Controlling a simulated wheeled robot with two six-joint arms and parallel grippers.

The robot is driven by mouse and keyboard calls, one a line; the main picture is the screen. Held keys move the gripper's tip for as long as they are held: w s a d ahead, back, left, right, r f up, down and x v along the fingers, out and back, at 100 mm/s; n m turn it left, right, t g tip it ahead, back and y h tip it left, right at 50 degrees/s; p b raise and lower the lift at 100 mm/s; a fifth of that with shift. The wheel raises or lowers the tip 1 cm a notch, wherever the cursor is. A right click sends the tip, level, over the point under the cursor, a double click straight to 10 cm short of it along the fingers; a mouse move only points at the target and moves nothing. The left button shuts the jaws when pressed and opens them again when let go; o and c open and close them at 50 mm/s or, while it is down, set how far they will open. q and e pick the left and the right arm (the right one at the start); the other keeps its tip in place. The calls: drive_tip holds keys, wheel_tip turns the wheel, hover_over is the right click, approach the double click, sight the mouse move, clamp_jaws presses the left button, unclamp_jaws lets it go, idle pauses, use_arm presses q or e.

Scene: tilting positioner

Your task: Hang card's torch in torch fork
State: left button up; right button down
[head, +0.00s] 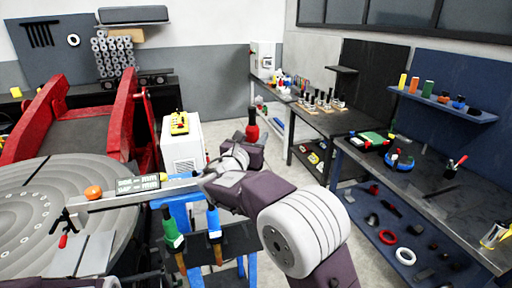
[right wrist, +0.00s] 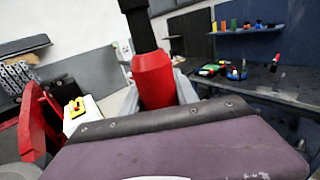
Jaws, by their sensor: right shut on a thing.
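My right gripper (head: 247,143) is shut on a torch with a red body (head: 252,130) and a black upper end, held roughly upright. In the right wrist view the red torch (right wrist: 153,80) stands between the grey fingers, its black part reaching the top edge. I cannot tell which fork is empty. My left gripper is out of view.
The round grey turntable (head: 30,215) between red arms (head: 122,130) fills the left. A white box (head: 183,150) with a yellow-topped unit stands behind the stand. Benches (head: 440,195) with tools line the right. Floor between is clear.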

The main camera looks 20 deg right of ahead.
drive_tip(key=shift+r, duration=0.1)
drive_tip(key=shift+f+b, duration=10.85)
drive_tip(key=shift+f, duration=0.85)
drive_tip(key=s+b, duration=0.4)
drive_tip(key=s, duration=0.7)
drive_tip(key=shift+d+b, duration=0.2)
drive_tip(key=shift+b, duration=0.1)
